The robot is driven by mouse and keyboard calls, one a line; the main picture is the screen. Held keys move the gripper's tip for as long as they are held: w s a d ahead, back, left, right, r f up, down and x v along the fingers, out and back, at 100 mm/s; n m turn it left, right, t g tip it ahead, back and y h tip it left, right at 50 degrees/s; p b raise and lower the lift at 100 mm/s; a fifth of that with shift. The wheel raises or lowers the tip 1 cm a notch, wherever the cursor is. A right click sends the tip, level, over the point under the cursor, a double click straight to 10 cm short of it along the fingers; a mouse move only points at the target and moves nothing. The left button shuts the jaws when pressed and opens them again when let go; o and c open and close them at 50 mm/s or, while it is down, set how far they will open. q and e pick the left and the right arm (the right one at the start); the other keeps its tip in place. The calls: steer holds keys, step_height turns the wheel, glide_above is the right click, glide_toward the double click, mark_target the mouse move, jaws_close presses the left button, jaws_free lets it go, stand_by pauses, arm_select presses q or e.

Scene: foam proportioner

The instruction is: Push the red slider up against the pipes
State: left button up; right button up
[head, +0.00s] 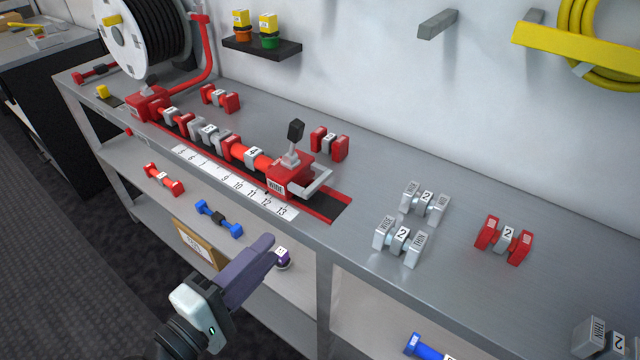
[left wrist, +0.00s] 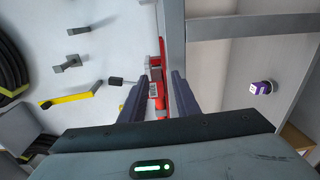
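The red slider (head: 290,178) sits on the red rail on the bench, with a grey lever topped by a black knob and a silver handle on its right side. The row of red and grey pipes (head: 208,132) lies along the rail to its left, and its nearest red pipe reaches close to the slider; I cannot tell if they touch. My left gripper (head: 265,248) is in front of the bench edge, apart from the slider. In the left wrist view its fingers (left wrist: 156,88) are spread, with the red slider (left wrist: 154,74) visible beyond and between them. My right gripper is not in view.
A numbered white ruler (head: 235,183) runs along the rail's front. Loose silver fittings (head: 400,243) and a red fitting (head: 503,240) stand on the bench to the right. A lower shelf holds a blue fitting (head: 218,217) and a purple piece (head: 283,260). A hose reel (head: 143,40) stands at the far left.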

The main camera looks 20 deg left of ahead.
arm_select(q)
steer(key=shift+f+v, duration=0.15)
steer(key=shift+v, duration=0.85)
steer(key=shift+f+v, duration=0.2)
steer(key=shift+v, duration=0.85)
